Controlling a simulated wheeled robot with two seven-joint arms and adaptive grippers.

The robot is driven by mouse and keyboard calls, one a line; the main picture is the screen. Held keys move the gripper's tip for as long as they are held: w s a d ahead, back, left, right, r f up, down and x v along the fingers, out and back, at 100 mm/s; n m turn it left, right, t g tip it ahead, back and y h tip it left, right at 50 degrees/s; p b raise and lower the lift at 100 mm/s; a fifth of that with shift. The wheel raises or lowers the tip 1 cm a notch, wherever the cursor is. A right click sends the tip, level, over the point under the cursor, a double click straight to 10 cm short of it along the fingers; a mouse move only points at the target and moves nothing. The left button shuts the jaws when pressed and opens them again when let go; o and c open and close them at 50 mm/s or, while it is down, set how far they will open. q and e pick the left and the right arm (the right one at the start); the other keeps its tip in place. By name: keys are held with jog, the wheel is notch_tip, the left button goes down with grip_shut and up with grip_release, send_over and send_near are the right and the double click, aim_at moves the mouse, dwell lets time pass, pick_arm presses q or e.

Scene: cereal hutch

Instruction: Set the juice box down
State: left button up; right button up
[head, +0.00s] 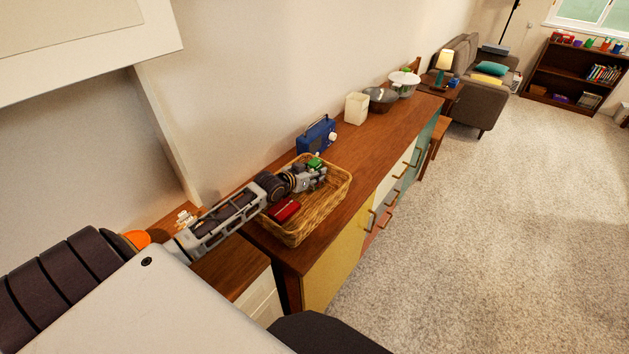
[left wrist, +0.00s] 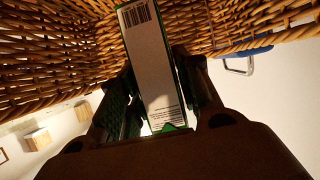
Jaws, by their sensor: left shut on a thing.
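The juice box (left wrist: 152,60) is white with green edges and a barcode, and fills the middle of the left wrist view. My left gripper (left wrist: 160,90) is shut on it, one finger on each side. In the head view my left gripper (head: 316,176) is over the wicker basket (head: 328,211), towards its back part. A small green patch of the juice box (head: 314,162) shows at the fingers; the rest is hidden by the gripper. I cannot tell whether the box touches the basket floor. My right gripper is not in view.
A red item (head: 284,210) lies in the basket's near part. A blue radio (head: 317,136) stands behind the basket on the wooden sideboard (head: 372,147). Farther along are a cream container (head: 356,108) and a dark bowl (head: 381,100). Sideboard space right of the basket is clear.

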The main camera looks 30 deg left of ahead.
pick_arm(q)
jog(key=shift+f, duration=0.7)
notch_tip(320, 180, down, 2)
jog(key=shift+f, duration=0.2)
jog(key=o, duration=1.2)
jog(key=shift+c, duration=0.2)
jog(key=shift+s, duration=0.1)
jog(key=shift+r+p+v, duration=0.2)
jog(key=shift+p+v, duration=0.95)
jog(key=shift+p, duration=0.15)
jog(key=shift+s+r+p, duration=0.25)
jog(key=shift+s+p, duration=0.4)
jog(key=shift+p, duration=0.2)
jog(key=shift+p+v, duration=1.75)
jog(key=shift+v, duration=0.05)
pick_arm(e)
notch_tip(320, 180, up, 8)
pick_arm(q)
jog(key=shift+a+f, duration=0.1)
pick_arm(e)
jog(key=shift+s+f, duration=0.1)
